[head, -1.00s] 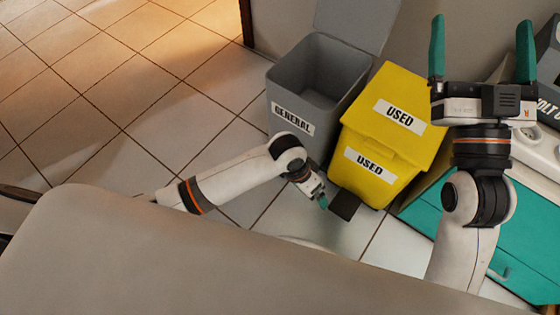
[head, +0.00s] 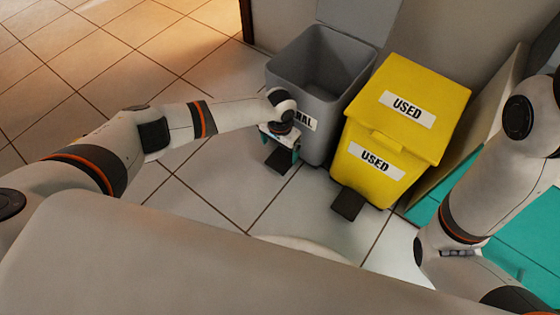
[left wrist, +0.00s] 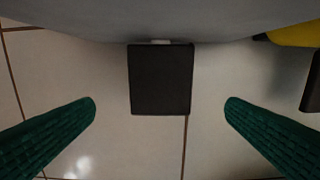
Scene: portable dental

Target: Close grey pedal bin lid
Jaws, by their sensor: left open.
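The grey bin (head: 310,75) stands open on the floor, with its lid (head: 358,18) raised against the wall behind it. Its front label is partly hidden by my left arm. Its dark pedal (head: 280,160) juts out at the foot of the front. My left gripper (head: 279,150) is low in front of the bin, over the pedal. In the left wrist view the pedal (left wrist: 160,80) is centred between the open green fingers of the gripper (left wrist: 161,105), with a gap on each side. My right gripper is out of view; only its arm shows at the right.
A yellow bin (head: 400,120) with a shut lid and its own dark pedal (head: 347,203) stands right of the grey bin. A teal cabinet (head: 515,225) is at the far right. Tiled floor (head: 100,80) is clear at the left.

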